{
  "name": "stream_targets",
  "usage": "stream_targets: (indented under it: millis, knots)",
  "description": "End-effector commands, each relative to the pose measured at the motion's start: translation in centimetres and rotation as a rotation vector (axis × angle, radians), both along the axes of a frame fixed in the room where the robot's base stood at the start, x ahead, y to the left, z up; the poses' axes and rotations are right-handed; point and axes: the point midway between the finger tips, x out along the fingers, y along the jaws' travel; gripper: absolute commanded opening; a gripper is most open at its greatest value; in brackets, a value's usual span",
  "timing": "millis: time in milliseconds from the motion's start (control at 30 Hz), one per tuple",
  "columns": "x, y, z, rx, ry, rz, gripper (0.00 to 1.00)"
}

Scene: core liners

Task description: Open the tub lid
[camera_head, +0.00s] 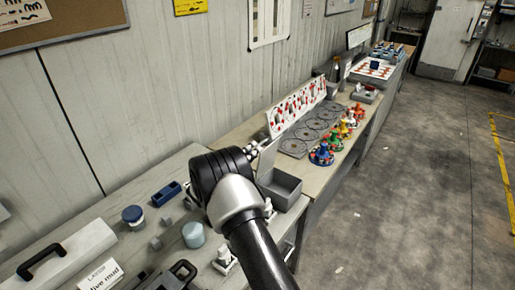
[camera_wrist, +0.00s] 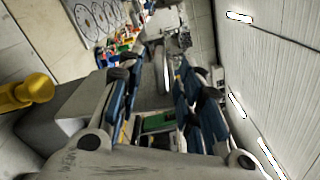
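The grey tub (camera_head: 287,188) stands on the bench right of my arm in the head view, and its inside shows from above. A pale flat panel that looks like its lid (camera_head: 267,160) stands nearly upright at the tub's back left side. My gripper (camera_head: 254,151) is beside this panel, mostly hidden by my dark wrist. In the wrist view my gripper (camera_wrist: 155,82) has its two blue-padded fingers apart, with a gap between them. Whether it touches the lid cannot be told. A grey box-like surface, perhaps the tub (camera_wrist: 75,103), shows left of the fingers.
A grey mat with circles (camera_head: 308,132) and several coloured pieces (camera_head: 347,126) lie beyond the tub. A blue-lidded jar (camera_head: 133,215), a pale cylinder (camera_head: 194,235) and a blue tray (camera_head: 167,193) stand nearer. The wall is close on the left; open floor (camera_head: 420,190) lies right.

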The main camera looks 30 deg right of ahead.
Motion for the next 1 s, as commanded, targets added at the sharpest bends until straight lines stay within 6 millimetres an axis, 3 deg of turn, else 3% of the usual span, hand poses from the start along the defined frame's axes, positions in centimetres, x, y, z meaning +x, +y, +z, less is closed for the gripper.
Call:
stream_targets:
  millis: [100,333,1000]
  knots:
    - [-0.9,2.6,0.0,0.001,0.001,0.004,0.33]
    - [-2.3,5.6,0.0,0.001,0.000,0.002,0.33]
    - [-2.7,6.3,0.3,0.007,-0.009,-0.005,0.33]
